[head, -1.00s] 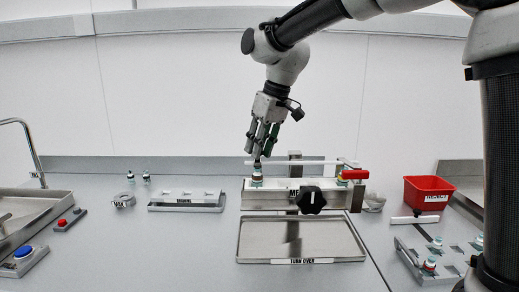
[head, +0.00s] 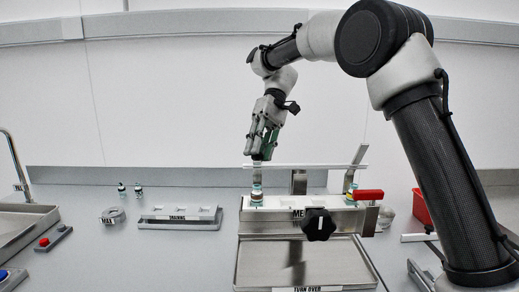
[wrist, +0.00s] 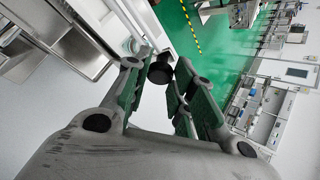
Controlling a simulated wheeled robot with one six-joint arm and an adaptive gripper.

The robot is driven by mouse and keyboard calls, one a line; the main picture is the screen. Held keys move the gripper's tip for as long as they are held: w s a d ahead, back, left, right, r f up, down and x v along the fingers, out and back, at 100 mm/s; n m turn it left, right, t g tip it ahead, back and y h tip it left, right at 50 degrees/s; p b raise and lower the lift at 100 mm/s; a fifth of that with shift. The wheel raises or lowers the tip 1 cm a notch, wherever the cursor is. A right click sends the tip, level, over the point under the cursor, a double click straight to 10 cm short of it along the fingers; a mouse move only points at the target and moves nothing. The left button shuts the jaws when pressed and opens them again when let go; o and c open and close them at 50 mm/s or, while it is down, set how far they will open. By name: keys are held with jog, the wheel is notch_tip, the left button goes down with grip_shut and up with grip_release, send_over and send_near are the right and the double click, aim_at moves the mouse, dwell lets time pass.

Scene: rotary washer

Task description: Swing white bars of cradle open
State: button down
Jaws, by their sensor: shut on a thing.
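The cradle (head: 276,215) is a pale metal block with a black star knob (head: 318,225) on its front and a red handle (head: 369,195) at its right. A thin white bar (head: 320,165) runs level above it. A grey bar (head: 358,155) stands tilted at its right end. My gripper (head: 260,158) points down above the cradle's left end, over a small vial (head: 256,194).
A metal tray (head: 250,265) marked TURN OVER lies in front of the cradle. A second vial (head: 350,195) stands at the cradle's right end. A small rack (head: 180,222) is to the left. The red bin (head: 421,207) is partly hidden behind my arm.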

jog(key=shift+w+g, duration=0.3)
dwell(0.4)
